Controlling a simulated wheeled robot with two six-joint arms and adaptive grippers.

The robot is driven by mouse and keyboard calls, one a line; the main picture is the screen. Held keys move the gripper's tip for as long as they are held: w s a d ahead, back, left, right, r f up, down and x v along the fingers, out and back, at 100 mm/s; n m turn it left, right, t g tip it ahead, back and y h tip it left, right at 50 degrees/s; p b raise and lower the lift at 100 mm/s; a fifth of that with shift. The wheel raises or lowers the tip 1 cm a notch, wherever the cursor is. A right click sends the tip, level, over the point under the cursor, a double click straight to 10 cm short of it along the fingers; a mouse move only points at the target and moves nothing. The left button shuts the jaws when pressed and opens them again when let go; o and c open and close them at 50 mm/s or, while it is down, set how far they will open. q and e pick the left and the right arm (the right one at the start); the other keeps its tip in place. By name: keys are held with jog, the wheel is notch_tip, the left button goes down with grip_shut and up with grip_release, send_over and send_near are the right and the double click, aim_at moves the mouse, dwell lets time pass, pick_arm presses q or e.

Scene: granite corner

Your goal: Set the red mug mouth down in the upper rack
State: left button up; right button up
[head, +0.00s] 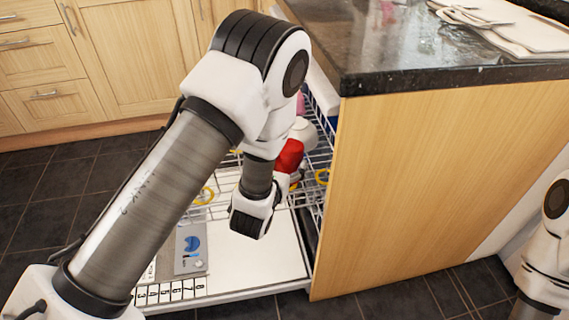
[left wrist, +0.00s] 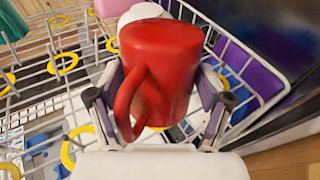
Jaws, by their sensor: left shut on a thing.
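The red mug (head: 290,155) is held at the dishwasher's upper rack (head: 322,150), beside the counter's end panel. In the left wrist view the mug (left wrist: 168,62) sits between both fingers of my left gripper (left wrist: 158,88), with its handle toward the camera and to the left. No open mouth of the mug shows there; its upper face looks closed. My left gripper (head: 284,178) is shut on it, partly hidden by my wrist in the head view. Rack wires (left wrist: 95,70) with yellow rings lie below and around the mug; whether it touches them I cannot tell. My right gripper is out of view.
A white rounded item (left wrist: 145,12) stands just beyond the mug, with a pink item (left wrist: 107,8) behind it. Purple items (left wrist: 236,66) are by the rack's right side. A teal item (left wrist: 10,22) is at upper left. The granite counter (head: 420,60) overhangs at the right.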

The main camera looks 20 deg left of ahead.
pick_arm(q)
jog(key=shift+s+f, duration=0.25)
jog(key=shift+f, duration=0.35)
jog(key=o, duration=1.3)
jog(key=shift+f, duration=0.1)
jog(key=shift+s, duration=0.35)
jog(key=v, duration=0.3)
jog(key=r+v, duration=0.1)
jog(key=v, duration=0.2)
jog(key=shift+w+d+r, duration=0.1)
jog(key=shift+s+r, duration=0.25)
jog(key=shift+s, duration=0.05)
